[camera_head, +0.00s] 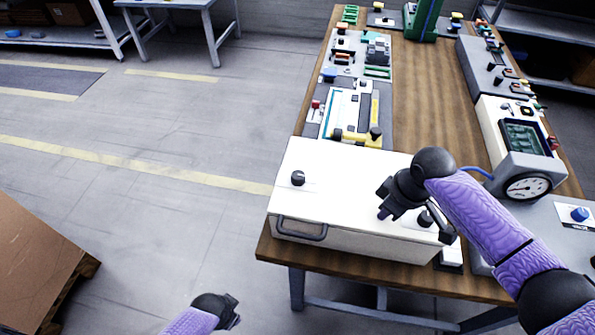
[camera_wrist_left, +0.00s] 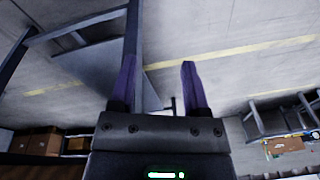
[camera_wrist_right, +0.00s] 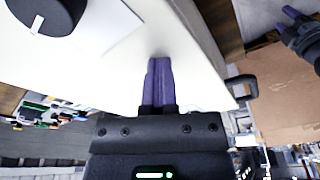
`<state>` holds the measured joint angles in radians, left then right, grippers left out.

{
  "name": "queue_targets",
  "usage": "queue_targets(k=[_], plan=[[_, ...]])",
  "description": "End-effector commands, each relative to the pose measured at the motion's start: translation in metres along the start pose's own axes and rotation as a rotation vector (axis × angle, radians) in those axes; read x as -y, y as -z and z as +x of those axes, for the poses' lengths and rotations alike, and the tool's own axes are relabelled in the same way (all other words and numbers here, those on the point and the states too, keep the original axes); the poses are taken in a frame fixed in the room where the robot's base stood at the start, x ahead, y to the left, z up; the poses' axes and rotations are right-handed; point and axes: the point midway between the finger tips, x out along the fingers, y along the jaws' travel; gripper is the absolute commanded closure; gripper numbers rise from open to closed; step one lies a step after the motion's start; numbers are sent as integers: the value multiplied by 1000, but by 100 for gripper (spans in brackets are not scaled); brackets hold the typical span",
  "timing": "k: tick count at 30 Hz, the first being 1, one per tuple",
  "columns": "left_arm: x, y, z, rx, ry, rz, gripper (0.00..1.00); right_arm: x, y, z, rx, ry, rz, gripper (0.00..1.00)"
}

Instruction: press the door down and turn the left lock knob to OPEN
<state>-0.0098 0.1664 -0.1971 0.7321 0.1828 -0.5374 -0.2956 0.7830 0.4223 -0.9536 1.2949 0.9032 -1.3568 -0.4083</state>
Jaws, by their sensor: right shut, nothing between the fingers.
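The door is the white lid (camera_head: 345,175) of a box on the table, with a handle (camera_head: 300,230) on its front. The left lock knob (camera_head: 298,178), dark and round, stands on the lid's left part. My right gripper (camera_head: 382,213) is shut and empty, fingertips down at the lid, left of the right knob (camera_head: 425,218). In the right wrist view its fingertips (camera_wrist_right: 158,62) are at the white lid; contact is hard to tell. A dark knob (camera_wrist_right: 45,14) with a white mark shows there. My left gripper (camera_head: 230,310) is open, low left of the table.
The wooden table (camera_head: 420,85) holds several devices behind the box. A dial gauge (camera_head: 527,187) and a blue knob (camera_head: 579,214) are on the right. A brown crate (camera_head: 35,260) is at the lower left.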

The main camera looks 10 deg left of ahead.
Motion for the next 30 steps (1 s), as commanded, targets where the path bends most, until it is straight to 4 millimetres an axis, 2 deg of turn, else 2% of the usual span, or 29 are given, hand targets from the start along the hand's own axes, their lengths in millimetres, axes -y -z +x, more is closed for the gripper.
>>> queue_targets(k=[1, 2, 3, 5, 6, 8, 9, 12, 15, 18, 20, 22, 30], plan=[[30, 57, -17, -49, 8, 45, 28, 0, -1, 1, 2, 1, 1, 100], [46, 89, -30, -74, 1, 80, 22, 0, -1, 1, 2, 1, 1, 100], [65, 130, -53, -110, -12, 136, 19, 0, -1, 1, 2, 1, 1, 100], [89, 187, -96, -173, -36, 236, 19, 0, -1, 1, 2, 1, 1, 100], [96, 224, -129, -212, -58, 336, 19, 0, -1, 1, 2, 0, 1, 100], [95, 269, -184, -251, -90, 531, 19, 0, -1, 1, 2, 0, 1, 100], [86, 292, -218, -258, -109, 685, 19, 0, -1, 1, 2, 0, 1, 100], [44, 316, -272, -157, -129, 1052, 19, 0, -1, 1, 1, 0, 0, 100], [23, 322, -312, -62, -120, 1276, 19, 0, -1, 1, 2, 0, 1, 100], [14, 323, -332, -6, -114, 1382, 19, 0, -1, 1, 3, 0, 1, 100], [12, 322, -331, 10, -116, 1405, 19, 0, -1, 1, 3, 1, 1, 100], [11, 320, -319, 16, -119, 1410, 19, 0, -1, 1, 3, 1, 1, 100], [5, 315, -247, 16, -121, 1405, 19, 1, -1, 1, 3, 2, 1, 100]])
